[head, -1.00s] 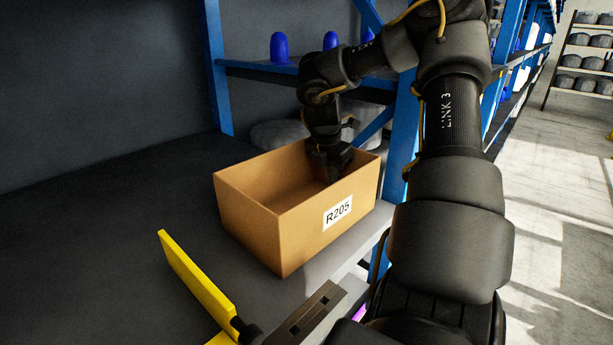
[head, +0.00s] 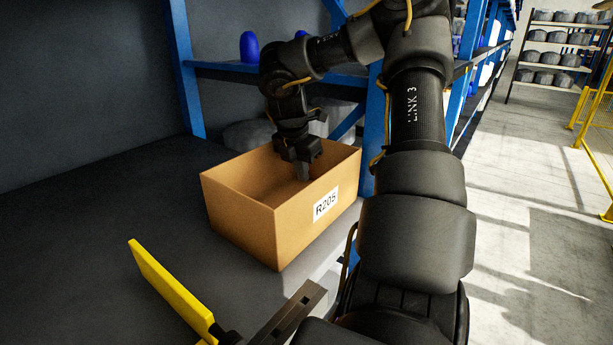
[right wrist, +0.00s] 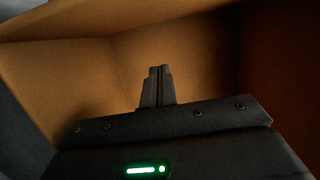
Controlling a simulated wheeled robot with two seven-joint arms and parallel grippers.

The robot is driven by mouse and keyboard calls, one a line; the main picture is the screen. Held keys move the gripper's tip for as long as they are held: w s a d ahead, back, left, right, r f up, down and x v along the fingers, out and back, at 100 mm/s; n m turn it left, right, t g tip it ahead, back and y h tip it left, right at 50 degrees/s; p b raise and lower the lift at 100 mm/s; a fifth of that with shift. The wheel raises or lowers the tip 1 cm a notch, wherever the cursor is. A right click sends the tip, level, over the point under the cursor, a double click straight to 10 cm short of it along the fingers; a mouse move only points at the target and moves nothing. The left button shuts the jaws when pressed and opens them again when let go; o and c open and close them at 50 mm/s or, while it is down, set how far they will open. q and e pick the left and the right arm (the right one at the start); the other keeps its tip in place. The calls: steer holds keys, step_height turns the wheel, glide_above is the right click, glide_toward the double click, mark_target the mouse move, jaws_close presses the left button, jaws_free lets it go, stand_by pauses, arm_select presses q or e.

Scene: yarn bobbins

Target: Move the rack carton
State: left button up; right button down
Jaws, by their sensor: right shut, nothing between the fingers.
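The rack carton (head: 246,222) is an open, tan box with a white label reading R205. It stands upright on a dark grey surface in the middle of the head view. My right gripper (head: 303,176) reaches down into the carton near its far right part. Its fingers (right wrist: 157,86) are closed together with nothing between them, and the carton's brown inner walls (right wrist: 190,70) surround them in the right wrist view. I cannot tell whether the fingertips touch the carton. My left gripper is not in view.
A yellow piece (head: 172,290) stands at the front left of the carton. A blue rack (head: 182,80) with blue bobbins (head: 249,47) rises behind. Shelves of grey bobbins (head: 548,55) and yellow rails (head: 590,135) stand far right. The dark surface left of the carton is clear.

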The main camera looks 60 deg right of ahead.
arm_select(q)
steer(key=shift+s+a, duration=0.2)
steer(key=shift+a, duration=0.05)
arm_select(e)
steer(key=v, duration=0.8)
steer(key=shift+s, duration=0.2)
